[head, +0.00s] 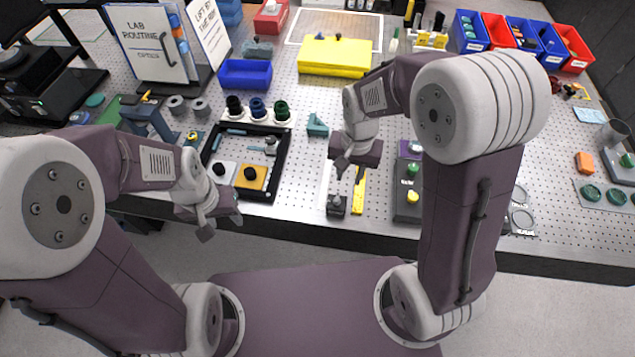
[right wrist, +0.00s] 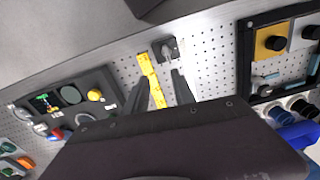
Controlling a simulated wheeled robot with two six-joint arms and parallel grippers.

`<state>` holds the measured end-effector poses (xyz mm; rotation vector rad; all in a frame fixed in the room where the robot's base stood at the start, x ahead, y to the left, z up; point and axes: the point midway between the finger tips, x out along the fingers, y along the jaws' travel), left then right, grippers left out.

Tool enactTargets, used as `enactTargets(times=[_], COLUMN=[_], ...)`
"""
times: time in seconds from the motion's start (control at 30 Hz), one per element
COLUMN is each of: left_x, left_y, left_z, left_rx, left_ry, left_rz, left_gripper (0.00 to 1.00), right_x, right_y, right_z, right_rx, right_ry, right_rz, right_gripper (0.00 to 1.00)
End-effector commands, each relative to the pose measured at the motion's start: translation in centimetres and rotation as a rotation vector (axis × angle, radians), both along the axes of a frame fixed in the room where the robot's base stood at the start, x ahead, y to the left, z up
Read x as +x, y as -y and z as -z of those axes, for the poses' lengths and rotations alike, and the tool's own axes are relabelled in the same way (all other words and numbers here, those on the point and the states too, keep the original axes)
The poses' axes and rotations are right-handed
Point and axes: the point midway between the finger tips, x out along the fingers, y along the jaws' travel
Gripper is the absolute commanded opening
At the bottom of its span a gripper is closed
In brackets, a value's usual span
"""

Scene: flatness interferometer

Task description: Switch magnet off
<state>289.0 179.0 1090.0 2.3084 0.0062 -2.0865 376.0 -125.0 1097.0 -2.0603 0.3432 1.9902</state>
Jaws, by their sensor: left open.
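A small dark block with a light grey lever or knob on top, which looks like the magnet base (head: 337,205), stands near the front edge of the perforated table. In the right wrist view the magnet base (right wrist: 166,50) lies just beyond the fingertips. My right gripper (head: 352,176) is open and empty behind the base, apart from it; its two fingers (right wrist: 160,82) show spread in the right wrist view. My left gripper (head: 221,228) is open and empty in front of the black tray, near the table's front edge. Which way the lever is set is too small to tell.
A yellow strip (head: 359,188) lies right beside the magnet base. A dark control box (head: 409,190) with green and yellow buttons stands to the right. A black tray (head: 287,150) with small blocks stands to the left. Bare perforated table (head: 300,205) lies between tray and base.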

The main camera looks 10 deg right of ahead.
Motion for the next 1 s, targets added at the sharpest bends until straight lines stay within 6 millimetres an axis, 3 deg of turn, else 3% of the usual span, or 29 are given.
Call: enactTargets(times=[0.03, 0.1, 0.37, 0.73, 1.0], left_x=[0.0, 0.0, 0.0, 0.0, 0.0], left_y=[0.0, 0.0, 0.0, 0.0, 0.0], left_z=[-1.2, -1.6, -1.6, -2.5, -2.7], left_rx=[0.000, 0.000, 0.000, 0.000, 0.000], left_ry=[0.000, 0.000, 0.000, 0.000, 0.000], left_rz=[0.000, 0.000, 0.000, 0.000, 0.000], left_gripper=[0.47, 0.47, 0.47, 0.47, 0.47], right_x=[0.2, -0.1, -0.5, -0.6, -0.5], right_y=[-0.8, -1.6, -2.0, -2.0, -2.0], right_z=[-0.6, -0.3, 0.6, 7.6, 9.2], right_rx=[-0.003, -0.007, -0.010, -0.010, -0.009], right_ry=[-0.012, -0.029, -0.041, -0.045, -0.039], right_rz=[-0.026, -0.051, -0.070, -0.070, -0.070], right_gripper=[0.31, 0.31, 0.31, 0.31, 0.31])
